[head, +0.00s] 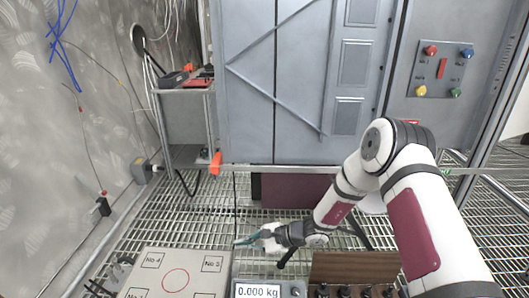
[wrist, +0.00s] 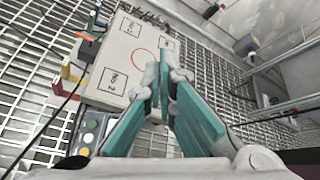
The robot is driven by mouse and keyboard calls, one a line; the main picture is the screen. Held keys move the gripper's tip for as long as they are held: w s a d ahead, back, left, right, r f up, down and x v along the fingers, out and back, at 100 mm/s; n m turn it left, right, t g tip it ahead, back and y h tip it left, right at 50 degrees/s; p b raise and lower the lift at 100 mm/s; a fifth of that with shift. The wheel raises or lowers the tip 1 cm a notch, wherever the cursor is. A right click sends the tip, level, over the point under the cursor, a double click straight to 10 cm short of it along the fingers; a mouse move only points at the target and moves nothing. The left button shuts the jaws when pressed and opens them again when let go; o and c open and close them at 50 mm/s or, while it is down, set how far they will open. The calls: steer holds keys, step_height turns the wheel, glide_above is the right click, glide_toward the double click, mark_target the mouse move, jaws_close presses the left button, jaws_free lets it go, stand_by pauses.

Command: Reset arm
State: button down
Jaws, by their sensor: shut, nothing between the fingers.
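My arm reaches in from the right of the head view, with the elbow high and the forearm angled down to the left. My gripper (head: 240,242) hangs over the grated floor, just beyond a pale board (head: 212,282) with a red circle and numbered squares. It points left and is shut and empty. In the wrist view the teal fingers of my gripper (wrist: 166,72) come together in the middle, with the pale board (wrist: 128,42) beyond them to the left.
A scale display (head: 258,291) reads 0.000 kg at the bottom, next to a brown box (head: 345,268) with dark knobs. A shelf (head: 185,90) with tools stands at the left. Grey-blue doors (head: 290,80) and a button panel (head: 440,70) are behind. Grating (head: 190,225) is open at the left.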

steer(key=s+d+r+n+g+h, duration=0.1)
steer(key=s+d+r+n, duration=0.15)
steer(key=s+r, duration=0.5)
steer(key=s+d+r+n+g+h, duration=0.2)
steer(key=s+r+n, duration=0.2)
steer(key=r, duration=0.7)
steer(key=s+d+r+n+g+h, duration=0.1)
steer(key=s+d+r+n, duration=0.1)
steer(key=s+r+n, duration=0.5)
steer(key=s+d+r+t+h, duration=0.1)
steer(key=s+d+r+h, duration=0.3)
steer(key=s+d, duration=0.7)
steer(key=s+d+r+t+h, duration=0.1)
steer(key=s+d+r+h, duration=0.25)
steer(key=s+d, duration=0.75)
steer(key=s+a+r+t+p, duration=0.1)
steer(key=r+p, duration=1.4)
steer(key=r, duration=0.1)
steer(key=s+a+r+t+p, duration=0.1)
steer(key=s+r+t+p, duration=0.1)
steer(key=r+p, duration=1.3)
steer(key=shift+a+r+t+h, duration=0.3)
steer(key=shift+a+r+h, duration=0.05)
steer(key=shift+r+h, duration=0.1)
